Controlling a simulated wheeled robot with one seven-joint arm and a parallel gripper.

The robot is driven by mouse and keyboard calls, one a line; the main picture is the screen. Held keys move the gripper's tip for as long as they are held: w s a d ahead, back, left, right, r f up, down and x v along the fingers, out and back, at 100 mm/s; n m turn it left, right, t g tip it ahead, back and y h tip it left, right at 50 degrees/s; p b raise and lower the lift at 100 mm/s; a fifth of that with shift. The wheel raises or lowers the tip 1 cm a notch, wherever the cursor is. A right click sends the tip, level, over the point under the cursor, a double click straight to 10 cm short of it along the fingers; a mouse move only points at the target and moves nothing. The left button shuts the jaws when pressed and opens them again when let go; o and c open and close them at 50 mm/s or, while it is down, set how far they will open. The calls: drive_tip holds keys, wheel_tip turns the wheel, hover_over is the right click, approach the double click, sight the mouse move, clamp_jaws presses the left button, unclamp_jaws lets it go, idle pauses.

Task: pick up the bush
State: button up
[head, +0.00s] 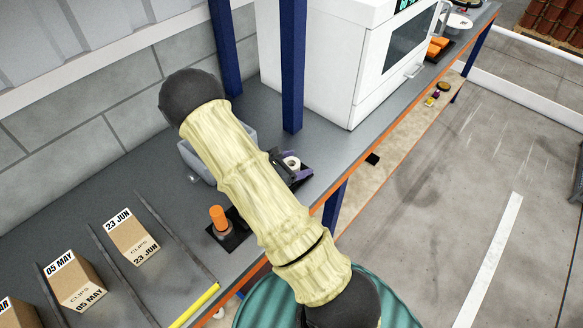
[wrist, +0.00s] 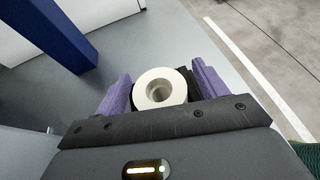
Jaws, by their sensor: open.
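The bush (wrist: 160,74) is a pale, thick ring with a round hole, seen nearly end-on in the wrist view. It also shows small on the grey bench in the head view (head: 291,161), near the orange front edge. My gripper (wrist: 163,88) has purple fingers standing apart, one on each side of the bush. A gap shows on the left; on the right I cannot tell whether finger and bush touch. In the head view my gripper (head: 293,172) is partly hidden behind my arm. The bush's lower part is hidden by the gripper body.
An orange cylinder (head: 218,217) stands on a black pad. A grey bin (head: 190,155) is partly behind my arm. Blue posts (head: 292,65) and a white machine (head: 340,50) stand farther along. Cartons (head: 130,237) sit between rails at left. Open floor lies right.

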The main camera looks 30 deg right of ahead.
sight(295, 163)
drive_tip(key=shift+c, duration=0.4)
drive_tip(key=c, duration=1)
wheel_tip(295, 163, up, 10)
drive_tip(key=shift+r+b, duration=0.1)
drive_tip(key=shift+b, duration=0.45)
